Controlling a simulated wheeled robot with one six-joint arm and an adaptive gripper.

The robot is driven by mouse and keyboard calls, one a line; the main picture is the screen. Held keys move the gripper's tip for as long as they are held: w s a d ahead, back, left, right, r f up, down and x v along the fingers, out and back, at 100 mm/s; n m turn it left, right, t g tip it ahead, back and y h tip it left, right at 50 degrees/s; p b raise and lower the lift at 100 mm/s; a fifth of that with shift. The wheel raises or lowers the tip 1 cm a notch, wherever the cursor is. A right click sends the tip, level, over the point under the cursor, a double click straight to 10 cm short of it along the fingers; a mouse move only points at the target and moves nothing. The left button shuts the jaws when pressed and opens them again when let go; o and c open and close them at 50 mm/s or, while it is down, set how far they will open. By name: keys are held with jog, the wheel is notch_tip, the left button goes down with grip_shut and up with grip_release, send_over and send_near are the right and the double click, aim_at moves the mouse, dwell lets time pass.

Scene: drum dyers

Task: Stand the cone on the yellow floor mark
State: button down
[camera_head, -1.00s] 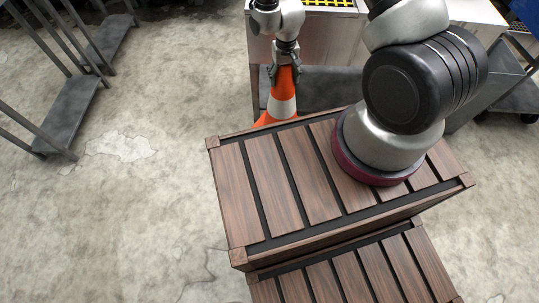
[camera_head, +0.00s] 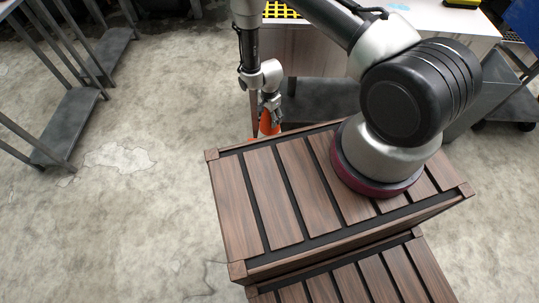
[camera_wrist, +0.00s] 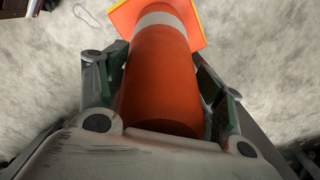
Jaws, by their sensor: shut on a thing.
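The orange cone (camera_head: 268,124) is in my gripper (camera_head: 270,103), beyond the far edge of the wooden slatted top. In the head view only a small orange part shows; its lower part is hidden behind that edge. In the wrist view the cone (camera_wrist: 160,75) lies between the two fingers of my gripper (camera_wrist: 155,70), which is shut on its upper part. Its white band and square orange base with a yellow edge point away from the wrist. I cannot tell whether the base touches the floor. I see no yellow floor mark in either view.
The wooden slatted top (camera_head: 275,195) fills the front middle. A workbench (camera_head: 320,50) with a yellow-and-black grid (camera_head: 277,9) stands behind the gripper. Grey metal racks (camera_head: 70,120) stand at the left. The concrete floor (camera_head: 130,220) between is clear.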

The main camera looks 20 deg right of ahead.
notch_tip(320, 180, down, 9)
jog(key=shift+r, duration=0.1)
dwell(0.4)
jog(key=shift+c, duration=1.2)
grip_release()
